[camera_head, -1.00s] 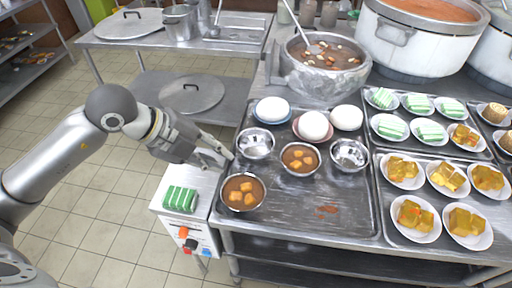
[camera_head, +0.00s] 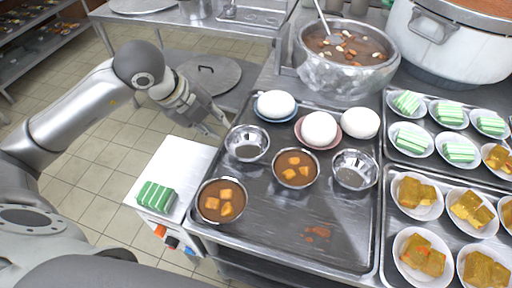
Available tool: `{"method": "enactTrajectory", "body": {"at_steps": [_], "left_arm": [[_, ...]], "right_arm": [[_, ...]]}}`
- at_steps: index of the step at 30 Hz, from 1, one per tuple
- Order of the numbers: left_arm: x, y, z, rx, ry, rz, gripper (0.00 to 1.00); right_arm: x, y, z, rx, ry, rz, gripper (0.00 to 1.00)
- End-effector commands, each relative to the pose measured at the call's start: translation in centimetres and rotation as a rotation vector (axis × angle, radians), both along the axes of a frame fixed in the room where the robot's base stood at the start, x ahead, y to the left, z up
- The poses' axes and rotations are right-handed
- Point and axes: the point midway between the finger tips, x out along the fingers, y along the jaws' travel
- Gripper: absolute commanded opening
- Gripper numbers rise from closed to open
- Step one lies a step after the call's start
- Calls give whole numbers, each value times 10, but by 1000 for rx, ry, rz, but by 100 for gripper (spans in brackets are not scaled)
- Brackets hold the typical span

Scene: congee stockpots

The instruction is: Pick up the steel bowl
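An empty steel bowl (camera_head: 247,144) stands at the left of the dark tray (camera_head: 270,230). A second empty steel bowl (camera_head: 355,169) stands to its right on the same tray. Two more steel bowls, a front one (camera_head: 221,200) and a middle one (camera_head: 296,167), hold brown soup with orange cubes. My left gripper (camera_head: 214,124) is at the tray's left edge, up and left of the left empty bowl in the picture and apart from it. Its fingers look spread, with nothing between them. My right gripper is out of view.
White domes on saucers (camera_head: 276,104) stand behind the bowls. A large soup pot (camera_head: 345,75) with a ladle is at the back. A green striped block (camera_head: 156,196) lies on the white unit at left. Filled dishes crowd the right trays.

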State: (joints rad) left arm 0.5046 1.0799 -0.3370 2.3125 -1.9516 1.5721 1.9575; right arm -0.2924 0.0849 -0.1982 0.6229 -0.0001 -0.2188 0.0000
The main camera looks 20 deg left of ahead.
Motion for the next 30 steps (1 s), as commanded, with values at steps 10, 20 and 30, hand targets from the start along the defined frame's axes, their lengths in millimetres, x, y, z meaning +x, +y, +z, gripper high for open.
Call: {"method": "enactTrajectory", "body": {"at_steps": [10, 20, 30], "left_arm": [[0, 0, -48, 0, 0, -1, 20], [7, -5, -77, -3, 5, -1, 20], [22, -13, -110, -2, 2, -2, 20]], "right_arm": [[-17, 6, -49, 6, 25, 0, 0], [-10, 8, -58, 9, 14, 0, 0], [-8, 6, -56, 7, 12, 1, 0]]}}
